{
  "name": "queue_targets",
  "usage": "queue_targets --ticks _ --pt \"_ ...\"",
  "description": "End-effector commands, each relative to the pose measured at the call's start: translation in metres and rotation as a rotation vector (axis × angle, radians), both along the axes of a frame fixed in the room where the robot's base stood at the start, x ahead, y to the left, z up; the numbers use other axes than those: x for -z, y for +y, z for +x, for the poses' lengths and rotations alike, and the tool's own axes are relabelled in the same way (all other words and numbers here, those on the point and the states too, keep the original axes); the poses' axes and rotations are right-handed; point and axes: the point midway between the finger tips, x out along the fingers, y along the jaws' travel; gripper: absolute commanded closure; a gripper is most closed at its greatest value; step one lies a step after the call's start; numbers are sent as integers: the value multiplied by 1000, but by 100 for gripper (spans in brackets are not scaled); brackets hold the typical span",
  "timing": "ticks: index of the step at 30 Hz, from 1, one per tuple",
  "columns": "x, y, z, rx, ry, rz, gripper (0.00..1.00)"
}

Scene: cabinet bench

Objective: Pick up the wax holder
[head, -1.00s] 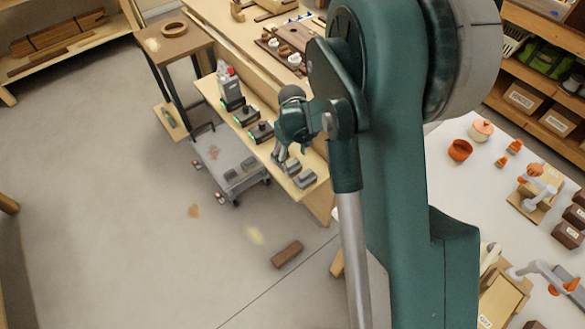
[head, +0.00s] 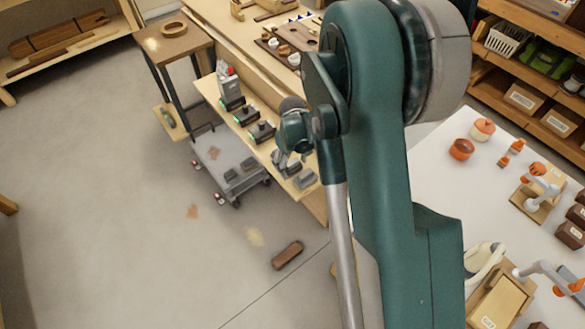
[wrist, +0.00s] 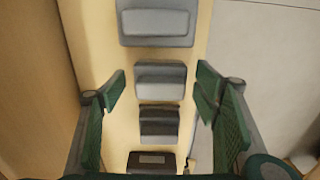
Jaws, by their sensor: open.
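Several grey stepped blocks stand in a row on a narrow wooden shelf (wrist: 120,55). I cannot tell for certain which of them is the wax holder. A grey block (wrist: 160,80) lies between my fingertips in the wrist view, below them and apart from them. A larger grey block (wrist: 157,22) is beyond it, and a darker one (wrist: 158,124) is nearer. My gripper (wrist: 163,88) is open and empty, its green fingers on either side of the row. In the head view my gripper (head: 287,163) hangs over the shelf's near end, close to a grey block (head: 305,179).
Dark docks (head: 261,132) and a grey device with a red top (head: 230,90) stand farther along the shelf. A grey cart (head: 222,160) is beside it at floor level. A brown block (head: 287,255) lies on the open floor. A white table (head: 435,160) is at right.

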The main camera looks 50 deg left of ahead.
Motion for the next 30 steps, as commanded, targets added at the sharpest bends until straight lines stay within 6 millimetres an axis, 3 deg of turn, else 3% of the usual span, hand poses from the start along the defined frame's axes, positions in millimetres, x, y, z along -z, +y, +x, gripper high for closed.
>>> queue_targets --ticks 9,17,30 --pt "0 0 0 0 0 0 39" --pt "0 0 0 0 0 0 71" --pt "-7 0 0 0 0 0 71"
